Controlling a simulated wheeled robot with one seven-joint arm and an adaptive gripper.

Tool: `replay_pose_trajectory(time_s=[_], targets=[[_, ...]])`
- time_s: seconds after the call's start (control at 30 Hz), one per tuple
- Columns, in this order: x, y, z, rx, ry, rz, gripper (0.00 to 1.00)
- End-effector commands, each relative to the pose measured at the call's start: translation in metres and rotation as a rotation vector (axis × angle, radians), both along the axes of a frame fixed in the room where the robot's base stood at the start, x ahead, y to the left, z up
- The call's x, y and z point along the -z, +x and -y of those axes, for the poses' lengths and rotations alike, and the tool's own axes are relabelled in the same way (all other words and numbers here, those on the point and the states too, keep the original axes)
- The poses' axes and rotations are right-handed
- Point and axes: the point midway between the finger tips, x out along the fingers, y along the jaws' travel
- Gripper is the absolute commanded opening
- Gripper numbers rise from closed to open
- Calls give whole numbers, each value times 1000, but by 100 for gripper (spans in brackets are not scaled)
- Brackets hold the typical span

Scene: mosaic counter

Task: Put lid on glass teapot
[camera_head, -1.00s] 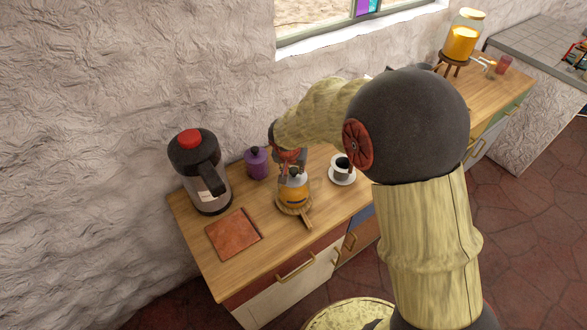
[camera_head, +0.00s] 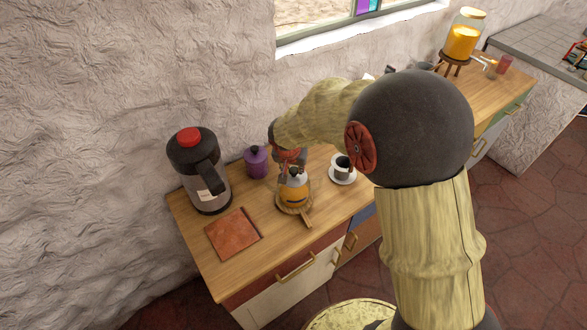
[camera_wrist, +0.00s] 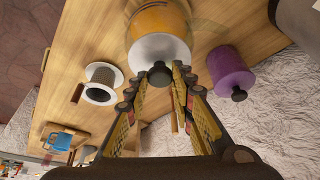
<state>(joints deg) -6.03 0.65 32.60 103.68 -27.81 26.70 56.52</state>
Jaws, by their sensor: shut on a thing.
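The glass teapot (camera_head: 292,196) holds orange liquid and stands on a round wooden board with a handle on the counter. It also shows at the top of the wrist view (camera_wrist: 160,17). The pale round lid (camera_wrist: 160,47) with a black knob sits at the teapot's top opening; it shows in the head view (camera_head: 298,178) too. I cannot tell whether it rests fully on the rim. My gripper (camera_wrist: 166,72) is shut on the lid's black knob, with its fingers on both sides. In the head view my gripper (camera_head: 288,168) is directly above the teapot, partly hidden by my arm.
A purple jar (camera_head: 256,162) stands left of the teapot, near the wall. A cup on a white saucer (camera_head: 343,177) is to the right. A large flask with a red top (camera_head: 198,180) and a brown book-like item (camera_head: 232,234) are at the left. Counter in front is mostly clear.

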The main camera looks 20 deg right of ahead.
Motion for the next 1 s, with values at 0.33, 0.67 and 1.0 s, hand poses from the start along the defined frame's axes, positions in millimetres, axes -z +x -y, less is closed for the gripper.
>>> replay_pose_trajectory(time_s=[0.33,0.67,1.0], targets=[[0,0,0,0,0,0,0],[1,0,0,0,0,0,35],[1,0,0,-1,0,0,45]])
